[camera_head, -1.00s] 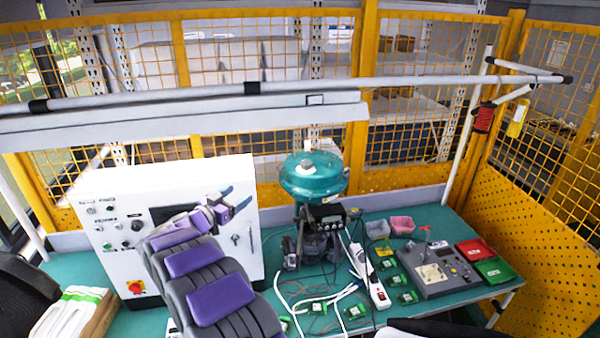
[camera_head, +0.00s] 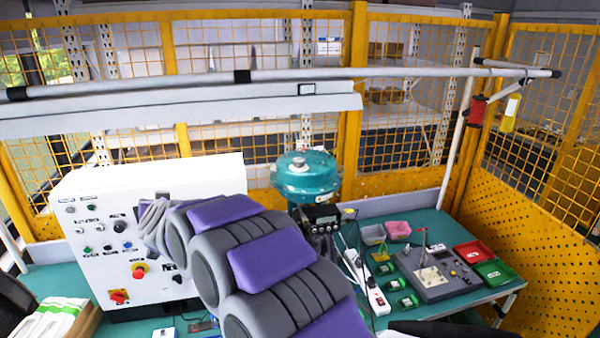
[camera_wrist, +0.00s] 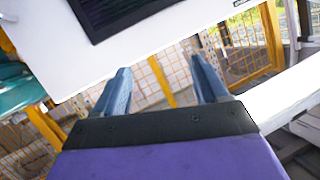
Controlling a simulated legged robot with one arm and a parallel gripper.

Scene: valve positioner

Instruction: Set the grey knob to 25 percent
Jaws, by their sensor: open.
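A white control panel (camera_head: 75,262) stands at the left in the head view. It carries a dark round knob (camera_head: 119,227) and several small buttons. I cannot tell for sure which control is the grey knob. My arm reaches across to the panel and covers its right part. My gripper's fingers are not clear in the head view. In the wrist view my gripper (camera_wrist: 160,87) is open, with two blue-grey fingers apart and nothing between them. The white panel also shows there, with its dark screen (camera_wrist: 110,12), beyond the fingertips. No knob shows in that view.
A teal domed valve actuator (camera_head: 305,178) stands right of the panel. A red-yellow knob (camera_head: 139,270) and a red-yellow switch (camera_head: 118,296) sit low on the panel. A grey test device (camera_head: 434,275) and a red bin (camera_head: 474,253) are at right. A white rail (camera_head: 420,73) crosses overhead.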

